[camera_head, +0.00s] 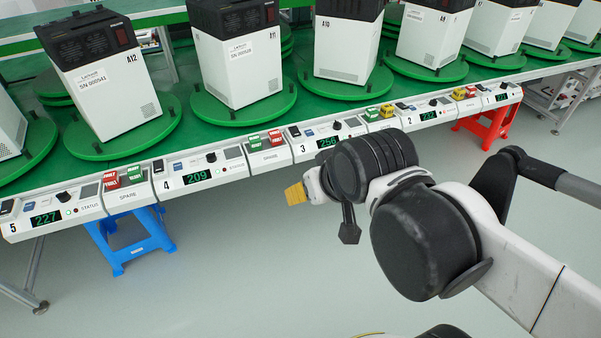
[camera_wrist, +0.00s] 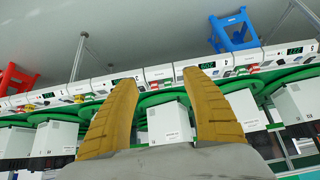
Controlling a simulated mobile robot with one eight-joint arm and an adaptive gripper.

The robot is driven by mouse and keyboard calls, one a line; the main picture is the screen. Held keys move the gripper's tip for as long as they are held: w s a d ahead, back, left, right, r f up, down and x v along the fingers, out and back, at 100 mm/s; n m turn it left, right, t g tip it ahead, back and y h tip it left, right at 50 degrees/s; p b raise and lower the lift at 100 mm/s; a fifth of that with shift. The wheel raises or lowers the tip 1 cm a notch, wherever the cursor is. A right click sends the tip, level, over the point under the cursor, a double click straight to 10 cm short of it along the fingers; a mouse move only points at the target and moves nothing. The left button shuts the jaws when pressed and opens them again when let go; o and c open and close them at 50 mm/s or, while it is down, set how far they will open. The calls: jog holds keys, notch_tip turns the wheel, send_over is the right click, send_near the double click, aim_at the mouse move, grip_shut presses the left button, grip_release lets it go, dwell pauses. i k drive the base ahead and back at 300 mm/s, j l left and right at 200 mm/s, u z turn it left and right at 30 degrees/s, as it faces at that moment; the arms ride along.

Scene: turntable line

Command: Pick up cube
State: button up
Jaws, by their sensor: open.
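Small labelled blocks that look like cubes sit along the front panel of the line. In the head view there are red ones (camera_head: 110,181) with green ones (camera_head: 134,174) at the left, another red and green group with a red one (camera_head: 276,137) near the middle, and yellow ones (camera_head: 386,110) further right. Which cube is meant cannot be told. My gripper (camera_head: 296,194) has yellow fingers and hangs in front of the panel, below and apart from it. In the wrist view my gripper (camera_wrist: 160,77) is open, with nothing between its fingers and the panel behind the gap.
White and black machines (camera_head: 236,65) stand on green round turntables (camera_head: 244,112) behind the panel. A blue stool (camera_head: 132,245) and a red stool (camera_head: 490,125) stand under the line. The grey floor (camera_head: 235,270) in front is clear.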

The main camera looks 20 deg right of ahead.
aim_at(471, 91)
jog(key=z, duration=1.65)
jog(key=i+u, duration=0.1)
jog(key=i, duration=0.5)
jog(key=i+l, duration=0.1)
jog(key=i, duration=0.45)
jog(key=i+l+u, duration=0.15)
jog(key=i, duration=0.45)
jog(key=i+l, duration=0.1)
jog(key=i, duration=0.5)
jog(key=i+l+u, duration=0.15)
jog(key=i, duration=0.4)
